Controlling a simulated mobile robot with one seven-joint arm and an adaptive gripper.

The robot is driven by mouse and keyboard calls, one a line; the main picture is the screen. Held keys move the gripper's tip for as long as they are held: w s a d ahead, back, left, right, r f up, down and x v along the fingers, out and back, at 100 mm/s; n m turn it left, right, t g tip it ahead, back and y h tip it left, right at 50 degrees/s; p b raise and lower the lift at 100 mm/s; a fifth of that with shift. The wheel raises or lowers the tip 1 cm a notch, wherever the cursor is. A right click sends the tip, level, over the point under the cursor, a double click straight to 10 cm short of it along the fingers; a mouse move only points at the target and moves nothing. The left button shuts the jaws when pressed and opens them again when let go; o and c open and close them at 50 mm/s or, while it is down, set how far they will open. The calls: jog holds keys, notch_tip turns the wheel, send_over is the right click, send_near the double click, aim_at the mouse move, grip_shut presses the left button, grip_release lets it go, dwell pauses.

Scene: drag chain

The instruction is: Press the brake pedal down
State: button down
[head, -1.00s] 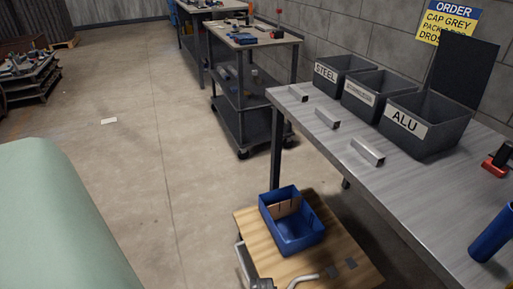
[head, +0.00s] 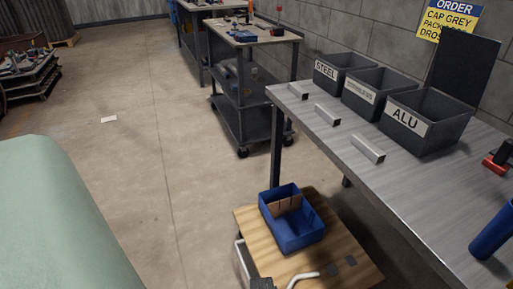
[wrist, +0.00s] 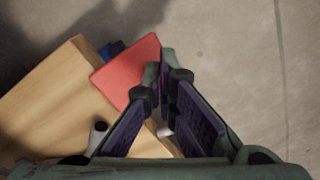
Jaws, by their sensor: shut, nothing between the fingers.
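A flat red plate (wrist: 128,70), which looks like the brake pedal, shows in the wrist view beside the corner of a wooden board. My gripper (wrist: 165,78) is shut and empty. Its fingertips overlap the right edge of the red plate in the picture. I cannot tell whether they touch it or hang above it. The fingers hide part of the plate's right side. I cannot make out the red plate in the head view. The wooden-topped cart (head: 345,265) stands at the bottom of the head view.
A blue bin (head: 292,236) sits on the cart, which has a pale bent handle (head: 302,277). The steel table (head: 415,185) with grey bins stands close on the right. A pale green rounded surface (head: 50,225) fills the lower left. Open concrete floor lies between.

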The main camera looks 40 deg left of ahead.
notch_tip(320, 180, up, 5)
jog(key=p, duration=0.5)
jog(key=shift+r, duration=0.1)
